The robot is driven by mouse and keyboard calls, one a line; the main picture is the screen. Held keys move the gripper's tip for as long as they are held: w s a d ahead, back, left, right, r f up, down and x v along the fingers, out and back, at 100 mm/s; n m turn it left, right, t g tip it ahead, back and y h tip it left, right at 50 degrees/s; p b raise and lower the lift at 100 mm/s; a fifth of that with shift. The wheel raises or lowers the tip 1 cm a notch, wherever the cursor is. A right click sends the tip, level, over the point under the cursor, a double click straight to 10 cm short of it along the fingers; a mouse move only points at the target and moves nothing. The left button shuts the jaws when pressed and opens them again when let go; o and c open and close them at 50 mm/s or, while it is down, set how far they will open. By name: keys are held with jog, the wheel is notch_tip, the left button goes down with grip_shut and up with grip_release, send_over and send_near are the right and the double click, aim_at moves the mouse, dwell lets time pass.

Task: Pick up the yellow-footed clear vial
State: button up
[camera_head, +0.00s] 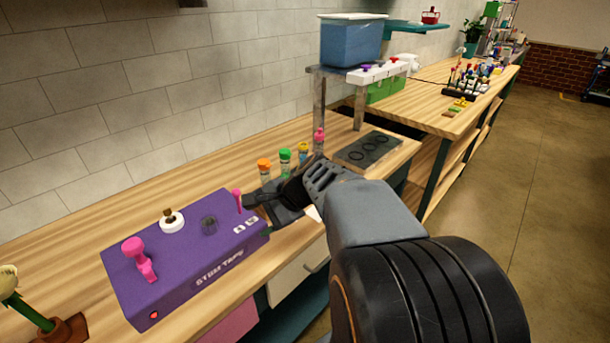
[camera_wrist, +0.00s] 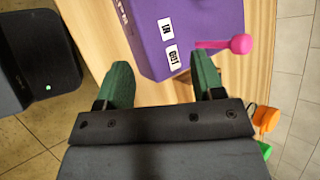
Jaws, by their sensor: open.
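A small clear vial with a yellow end (camera_head: 303,150) stands on the wooden bench, in a row between a green-ended vial (camera_head: 285,160) and a pink-topped one (camera_head: 319,138). Its lower part is partly hidden behind my gripper in the head view. My gripper (camera_head: 262,203) is left of and nearer than the vial row, beside the purple box. In the wrist view my gripper (camera_wrist: 160,64) has its two green fingers apart with nothing between them. The yellow-ended vial does not show there.
The purple box (camera_head: 190,252) with pink levers lies close to my fingers; one pink lever (camera_wrist: 230,43) shows beside the right finger. An orange-capped vial (camera_head: 264,166) is the nearest of the row. A dark tray (camera_head: 368,148) and metal stand (camera_head: 318,105) are beyond.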

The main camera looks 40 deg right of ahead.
jog(key=w+d+m+t+b, duration=0.2)
jog(key=w+d+m+t, duration=0.25)
jog(key=d+m, duration=0.4)
jog(key=m+t+h+b, duration=0.3)
jog(key=m+t, duration=0.4)
jog(key=m, duration=0.2)
send_near(306, 152)
jog(key=shift+m, duration=0.35)
jog(key=w, duration=0.6)
jog(key=shift+w+a+f, duration=0.3)
jog(key=shift+w+a, duration=0.1)
jog(key=shift+w+a+f+p, duration=0.15)
jog(key=shift+w+a, duration=0.1)
jog(key=shift+w, duration=0.8)
jog(key=shift+w+a+r+p, duration=0.1)
jog(key=shift+w+a+p, duration=0.1)
jog(key=shift+w, duration=0.85)
jog(key=shift+w+a+f+p, duration=0.1)
jog(key=shift+w+a, duration=0.15)
jog(key=shift+w, duration=0.8)
jog(key=shift+c, duration=0.3)
grip_shut()
